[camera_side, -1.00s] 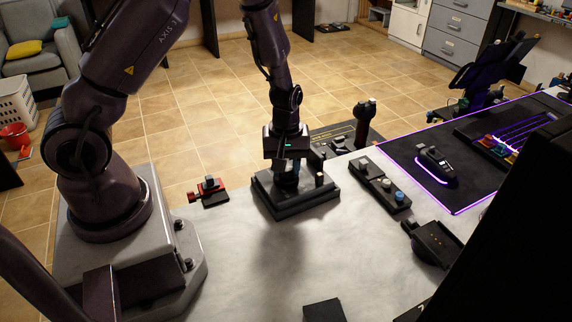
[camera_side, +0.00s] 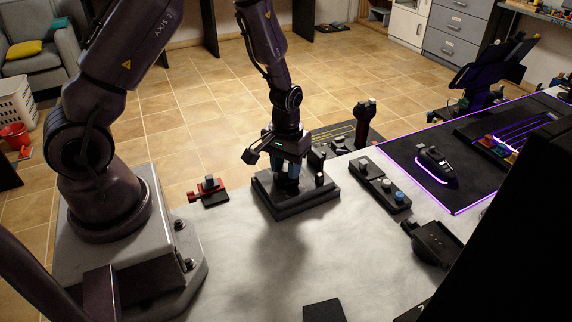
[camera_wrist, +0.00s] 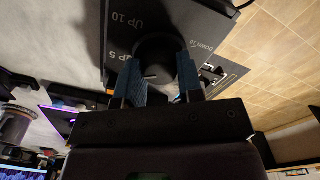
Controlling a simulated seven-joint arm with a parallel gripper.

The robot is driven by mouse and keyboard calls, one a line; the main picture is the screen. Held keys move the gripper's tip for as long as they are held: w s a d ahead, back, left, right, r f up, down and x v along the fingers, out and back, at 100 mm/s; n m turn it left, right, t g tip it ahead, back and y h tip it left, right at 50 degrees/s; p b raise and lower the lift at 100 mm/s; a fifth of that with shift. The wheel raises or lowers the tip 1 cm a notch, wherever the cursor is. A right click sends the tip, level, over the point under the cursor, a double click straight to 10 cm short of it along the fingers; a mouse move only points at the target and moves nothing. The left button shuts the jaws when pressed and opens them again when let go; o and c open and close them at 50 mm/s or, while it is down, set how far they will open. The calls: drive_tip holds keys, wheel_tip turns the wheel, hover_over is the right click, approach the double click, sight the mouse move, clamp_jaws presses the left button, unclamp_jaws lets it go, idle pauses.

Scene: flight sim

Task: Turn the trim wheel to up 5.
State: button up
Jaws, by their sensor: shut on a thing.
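The trim wheel (camera_wrist: 158,55) is a dark round knob on a black panel (camera_wrist: 184,18) with white labels. "UP 10", "UP 5" and part of a "DOWN" label are legible in the wrist view. My gripper (camera_wrist: 158,80) has its blue fingers on either side of the wheel and is shut on it. A short pale mark shows on the wheel between the fingers, on the side near "UP 5"; its exact alignment is hard to tell. In the side view my gripper (camera_side: 287,184) points down onto the panel box (camera_side: 308,203), and the wheel is hidden by the fingers.
A small upright peg (camera_side: 319,179) stands on the box close right of my gripper. A red-and-black unit (camera_side: 209,191) lies to the left. A switch box (camera_side: 379,184) and a joystick (camera_side: 364,123) stand to the right.

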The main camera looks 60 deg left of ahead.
sight(285, 168)
idle(0.4)
drive_tip(key=o, duration=0.9)
drive_tip(key=shift+o, duration=0.2)
drive_tip(key=shift+r, duration=0.1)
wheel_tip(285, 168, up, 13)
drive_tip(key=s+d+r+m+t, duration=0.2)
drive_tip(key=s+d+r+m, duration=0.1)
drive_tip(key=s+r, duration=0.4)
drive_tip(key=s+d+r+m+t, duration=0.3)
drive_tip(key=s+d+r, duration=0.1)
drive_tip(key=s+r, duration=0.3)
drive_tip(key=shift+d+r+m+t, duration=0.3)
drive_tip(key=shift+d+r, duration=0.1)
drive_tip(key=shift+r, duration=0.45)
